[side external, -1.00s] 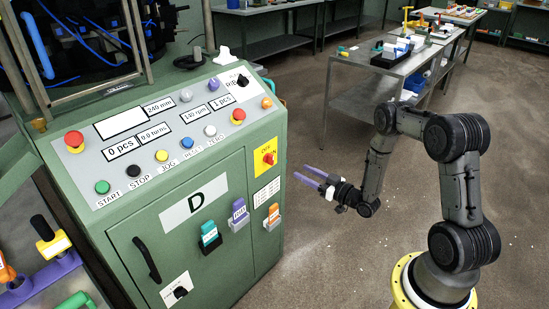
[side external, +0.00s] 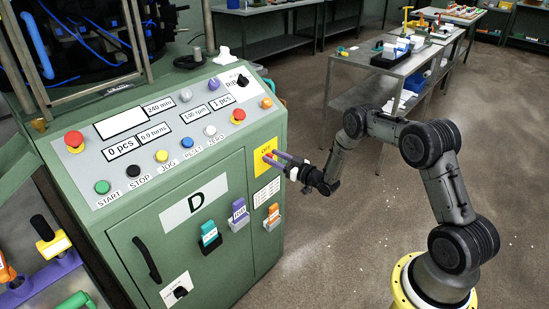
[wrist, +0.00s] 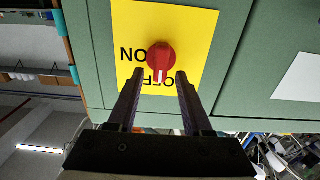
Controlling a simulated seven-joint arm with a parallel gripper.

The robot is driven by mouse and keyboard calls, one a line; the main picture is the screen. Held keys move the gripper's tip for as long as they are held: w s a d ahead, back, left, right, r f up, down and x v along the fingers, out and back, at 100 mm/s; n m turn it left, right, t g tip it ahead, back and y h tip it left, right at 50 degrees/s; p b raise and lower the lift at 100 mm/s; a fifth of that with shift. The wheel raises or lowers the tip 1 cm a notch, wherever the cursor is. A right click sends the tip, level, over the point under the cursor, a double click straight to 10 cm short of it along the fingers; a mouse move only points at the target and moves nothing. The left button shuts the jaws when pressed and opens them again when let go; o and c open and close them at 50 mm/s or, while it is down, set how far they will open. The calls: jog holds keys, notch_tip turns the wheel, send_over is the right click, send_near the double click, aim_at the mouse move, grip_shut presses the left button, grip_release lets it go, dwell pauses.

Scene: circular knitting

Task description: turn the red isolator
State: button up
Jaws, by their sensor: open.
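The red isolator (wrist: 161,58) is a round knob with a white pointer mark, on a yellow plate (wrist: 190,25) lettered ON and OFF. In the wrist view the lettering is upside down and the pointer mark lies toward OFF. My gripper (side external: 270,155) is open and points at the plate. In the wrist view its fingertips (wrist: 160,73) stand on either side of the knob's lower part, with gaps; I cannot tell how far they reach along it.
The green cabinet (side external: 130,215) carries a sloped button panel (side external: 100,165) above the plate. Tagged teal (side external: 209,236), purple (side external: 239,214) and orange (side external: 273,213) items hang on its front below. The floor to the right is clear; a workbench (side external: 350,65) stands behind.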

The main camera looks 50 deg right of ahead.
grip_shut()
jog(key=shift+f, duration=0.1)
